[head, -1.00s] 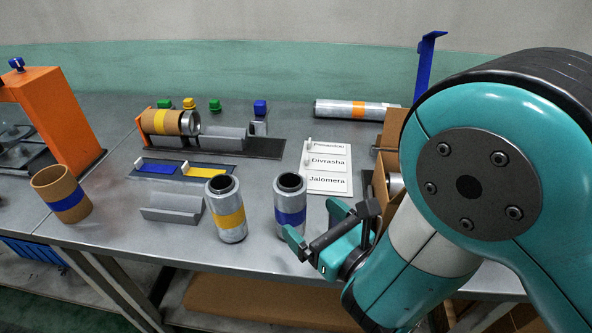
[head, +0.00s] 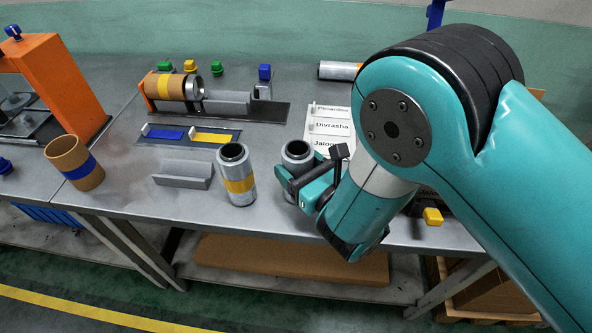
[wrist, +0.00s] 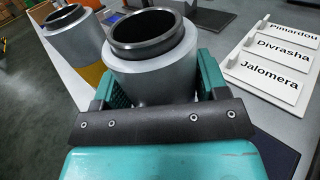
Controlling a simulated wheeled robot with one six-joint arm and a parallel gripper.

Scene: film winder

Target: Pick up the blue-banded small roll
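The small metal roll (head: 297,152) stands upright on the table. Its blue band, visible earlier, is now hidden behind my gripper (head: 309,172) in the head view. In the wrist view the roll (wrist: 152,62) stands between my two teal fingers, one on each side. The inner pad of the left finger shows, so the fingers look open around the roll; firm contact cannot be made out. A yellow-banded metal roll (head: 237,180) stands upright just left of it and also shows in the wrist view (wrist: 76,42).
A brown roll with a blue band (head: 75,162) stands farther left. A white label board (head: 329,124) lies behind the gripper. The table's front edge is close to the metal rolls.

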